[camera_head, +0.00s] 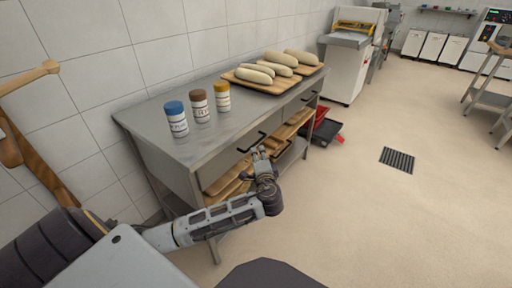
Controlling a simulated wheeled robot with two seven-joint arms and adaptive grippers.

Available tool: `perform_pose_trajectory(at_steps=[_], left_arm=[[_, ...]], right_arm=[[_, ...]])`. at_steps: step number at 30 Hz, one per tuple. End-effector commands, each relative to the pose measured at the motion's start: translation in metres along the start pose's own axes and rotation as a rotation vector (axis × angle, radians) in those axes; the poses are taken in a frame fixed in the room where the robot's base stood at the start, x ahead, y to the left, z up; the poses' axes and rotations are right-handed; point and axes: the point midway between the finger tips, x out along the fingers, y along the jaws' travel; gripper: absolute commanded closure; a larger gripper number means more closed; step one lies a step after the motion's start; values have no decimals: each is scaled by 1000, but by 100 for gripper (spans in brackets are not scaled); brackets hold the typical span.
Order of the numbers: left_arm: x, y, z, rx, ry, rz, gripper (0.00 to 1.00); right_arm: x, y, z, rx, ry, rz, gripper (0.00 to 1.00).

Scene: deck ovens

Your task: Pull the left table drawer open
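The grey metal table (185,147) stands against the tiled wall. The left table drawer (228,158) is in its front, under the top, with a dark bar handle (250,141). The drawer looks flush with the table front. My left gripper (260,152) is just in front of and below this handle, very close to it. Contact with the handle and the gap between the fingers are too small to make out. A second dark handle (309,96) is farther right on the table front. My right gripper is not in view.
Three jars with blue (178,120), brown (199,106) and yellow (222,97) lids stand on the tabletop. Behind them, boards (239,82) carry several pale loaves. Wooden boards lie on the lower shelf. Red and black crates (325,131) sit beyond.

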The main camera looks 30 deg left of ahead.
Motion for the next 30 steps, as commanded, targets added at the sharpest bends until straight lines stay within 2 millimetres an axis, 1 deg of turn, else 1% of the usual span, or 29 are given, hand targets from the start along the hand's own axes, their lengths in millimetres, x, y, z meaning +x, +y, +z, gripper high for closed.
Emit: perform_pose_trajectory(at_steps=[1, 8, 12, 18, 24, 30], left_arm=[[8, 0, 0, 0, -1, -3, 66], [38, 0, 0, 2, 0, -2, 66], [56, 0, 0, 1, 0, -2, 66], [76, 1, 0, 0, 0, -1, 66], [85, 0, 0, -1, 1, 0, 66], [86, 0, 0, 0, 1, 0, 66]], right_arm=[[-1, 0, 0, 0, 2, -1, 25], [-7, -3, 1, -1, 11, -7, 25], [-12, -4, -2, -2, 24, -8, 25], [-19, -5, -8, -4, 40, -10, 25], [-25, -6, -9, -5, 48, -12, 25], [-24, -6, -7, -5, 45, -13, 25]])
